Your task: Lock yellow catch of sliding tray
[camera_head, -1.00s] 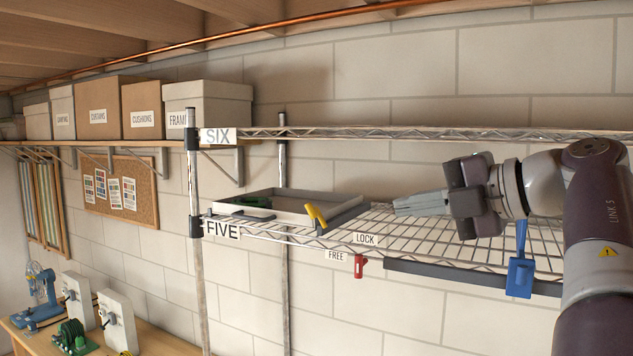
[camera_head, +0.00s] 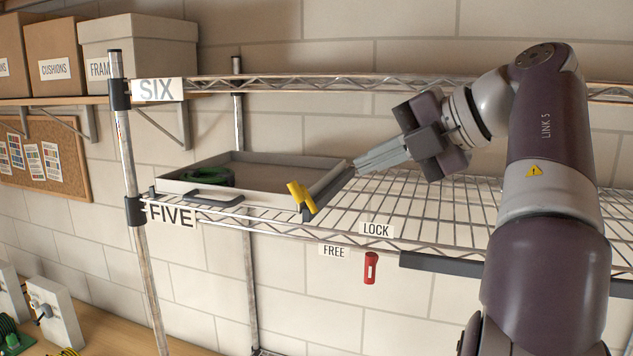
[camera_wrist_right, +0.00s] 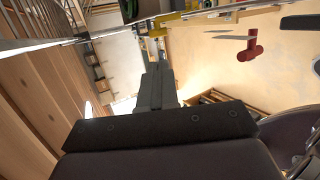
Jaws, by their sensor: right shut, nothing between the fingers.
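The sliding tray (camera_head: 258,199) is a shallow pale box on the wire shelf labelled FIVE, with a dark handle (camera_head: 212,201) at its front and a green item (camera_head: 215,177) inside. The yellow catch (camera_head: 301,194) sits tilted at its front right corner, beside a dark side rail (camera_head: 330,187). My right gripper (camera_head: 358,165) is shut and empty, pointing left at the tray's right end, right of and higher than the catch in the picture, apart from it. Its shut fingers also show in the wrist view (camera_wrist_right: 155,82). My left gripper is not in view.
A red catch (camera_head: 371,267) hangs at the shelf's front edge below the LOCK label (camera_head: 376,230) and beside the FREE label (camera_head: 334,250). The upper shelf's edge (camera_head: 330,84) runs above. The wire shelf (camera_head: 420,205) right of the tray is bare.

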